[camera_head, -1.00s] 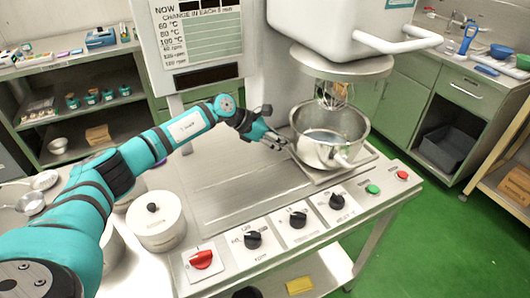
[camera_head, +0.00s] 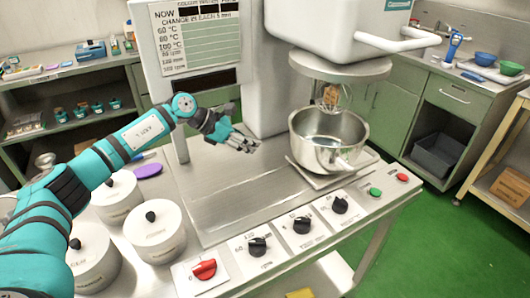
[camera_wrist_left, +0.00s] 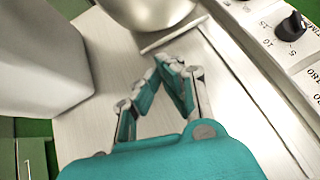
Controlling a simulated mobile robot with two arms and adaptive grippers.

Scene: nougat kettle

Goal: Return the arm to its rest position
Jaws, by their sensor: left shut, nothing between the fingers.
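My left gripper (camera_head: 246,143) is shut and empty in the head view. It hangs above the steel worktop (camera_head: 225,195), to the left of the kettle and apart from it. In the left wrist view its fingertips (camera_wrist_left: 172,62) come together with nothing between them. My teal left arm reaches in from the left edge of the head view. The steel kettle (camera_head: 325,150) stands on its square plate under the mixer head (camera_head: 340,72). The kettle's lower part also shows at the top of the left wrist view (camera_wrist_left: 150,10). My right gripper is not in view.
White lidded canisters (camera_head: 155,232) stand at the worktop's left, near my arm. A purple oval object (camera_head: 148,170) lies behind them. The front panel has black knobs (camera_head: 302,225) and a red knob (camera_head: 205,268). The mixer column (camera_head: 285,90) rises behind. The middle worktop is clear.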

